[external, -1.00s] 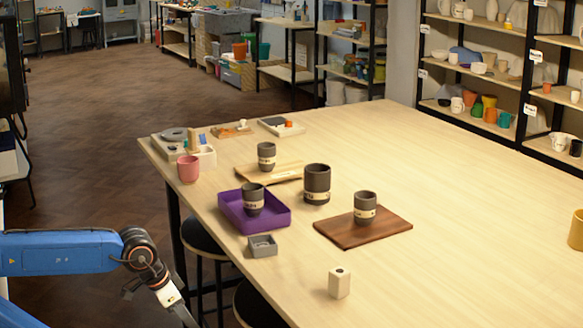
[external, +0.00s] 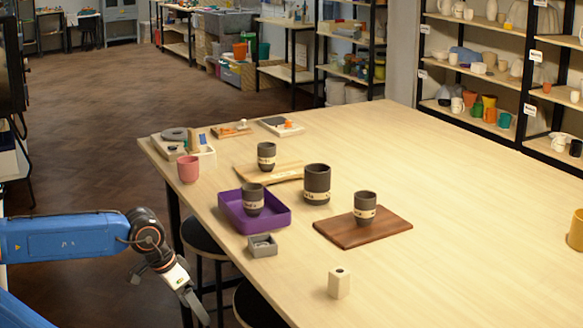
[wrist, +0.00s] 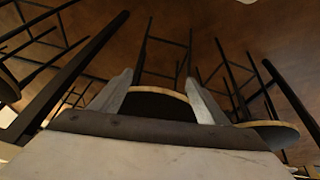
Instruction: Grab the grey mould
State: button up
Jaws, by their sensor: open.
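The grey mould (external: 262,246), a small square block with a hollow top, sits on the table near its left edge in the external view. It is just in front of the purple tray (external: 233,219). My gripper (external: 195,308) is off the table's left side, lower left of the mould and apart from it, pointing downward. In the wrist view my gripper (wrist: 160,92) shows two spread fingers with nothing held between them. The mould does not show in the wrist view, which looks at stools and floor.
A dark cup (external: 253,199) stands in the purple tray. A pink cup (external: 188,169), a wooden board (external: 350,238) bearing a dark cup, and a white block (external: 339,284) are on the table. Black stools (external: 200,238) stand by its left edge. The table's right side is mostly clear.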

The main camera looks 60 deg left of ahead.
jog(key=w+d+r+n+g, duration=0.1)
jog(key=w+r+n, duration=0.3)
jog(key=r, duration=0.6)
jog(key=w+d+r+n+g, duration=0.1)
jog(key=w+r+n, duration=0.3)
jog(key=r, duration=0.6)
notch_tip(320, 180, up, 13)
jog(key=n+g, duration=0.2)
jog(key=n, duration=0.4)
send_over(263, 236)
jog(key=s+d, duration=0.1)
jog(key=d, duration=0.1)
notch_tip(263, 236, down, 12)
jog(key=shift+s+d+r, duration=0.1)
jog(key=shift+s+r, duration=0.05)
jog(key=shift+r, duration=0.05)
jog(key=shift+d+f, duration=0.15)
jog(key=shift+f, duration=2.5)
jog(key=c, duration=1.2)
